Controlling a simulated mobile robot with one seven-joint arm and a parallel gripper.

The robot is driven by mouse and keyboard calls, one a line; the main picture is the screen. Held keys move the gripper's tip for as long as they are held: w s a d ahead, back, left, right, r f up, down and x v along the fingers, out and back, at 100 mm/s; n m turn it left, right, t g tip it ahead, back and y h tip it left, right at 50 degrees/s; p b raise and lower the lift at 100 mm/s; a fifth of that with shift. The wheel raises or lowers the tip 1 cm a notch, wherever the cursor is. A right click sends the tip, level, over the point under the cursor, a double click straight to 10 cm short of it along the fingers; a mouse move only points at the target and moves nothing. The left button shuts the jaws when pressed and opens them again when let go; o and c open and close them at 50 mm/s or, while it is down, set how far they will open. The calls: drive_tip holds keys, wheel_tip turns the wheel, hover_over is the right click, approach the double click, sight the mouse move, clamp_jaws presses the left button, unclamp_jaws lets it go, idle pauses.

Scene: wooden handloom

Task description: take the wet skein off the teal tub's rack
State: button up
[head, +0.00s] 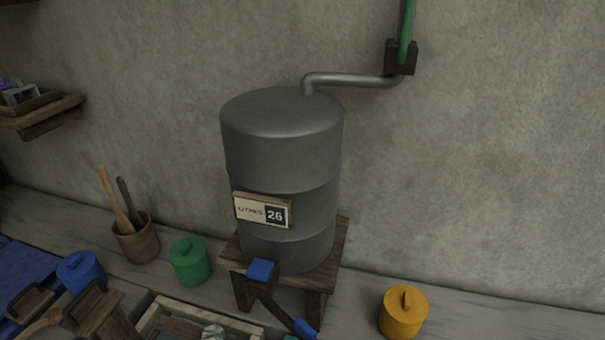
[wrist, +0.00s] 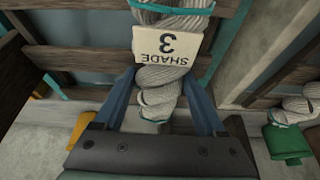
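A pale grey twisted skein (wrist: 157,76) hangs in the middle of the wrist view, with a teal tie near its top. A cream tag (wrist: 168,48) reading "SHADE 3" upside down lies across it. My gripper (wrist: 160,82) has its two blue fingers on either side of the skein, just below the tag. The fingers are apart, with gaps beside the skein lower down; contact at the tips is unclear. Wooden bars (wrist: 75,58) of a rack cross behind the skein. Teal edging shows beside the bars, but no whole tub is visible. Wetness cannot be told.
A second grey skein (wrist: 301,106) hangs at the right, near a green pot (wrist: 288,142). A yellow pot (wrist: 80,126) is at the left. The head view shows a grey drum (head: 282,155) on a wooden stand, lidded pots and a tool cup (head: 137,240).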

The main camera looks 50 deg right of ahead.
drive_tip(key=c, duration=1)
drive_tip(key=shift+o, duration=0.2)
drive_tip(key=shift+r, duration=0.15)
